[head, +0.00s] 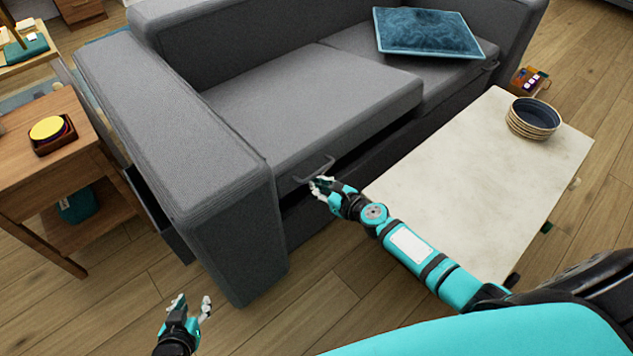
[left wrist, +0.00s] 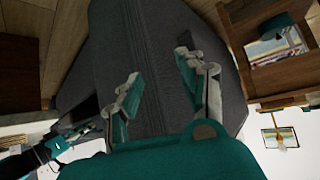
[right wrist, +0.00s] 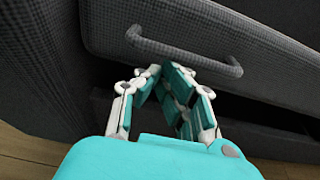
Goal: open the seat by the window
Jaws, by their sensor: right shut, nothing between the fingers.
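A grey sofa (head: 185,130) has two seats. The left seat (head: 315,95) has a grey bar handle (head: 314,170) on its front edge, and a dark gap shows beneath that edge. The handle also crosses the right wrist view (right wrist: 185,52). My right gripper (head: 322,187) is shut and empty, with its fingertips (right wrist: 160,75) just under the handle; I cannot tell if they touch it. My left gripper (head: 189,303) is open and empty, low in front of the sofa's left arm. The other seat (head: 440,75) is level, with its handle (head: 490,66) in front. No window shows.
A blue cushion (head: 428,32) lies on the other seat. A pale low table (head: 470,180) with stacked plates (head: 533,118) stands close on the right, beside my right arm. A wooden side table (head: 70,165) with a yellow-topped item stands left. Floor in front is clear.

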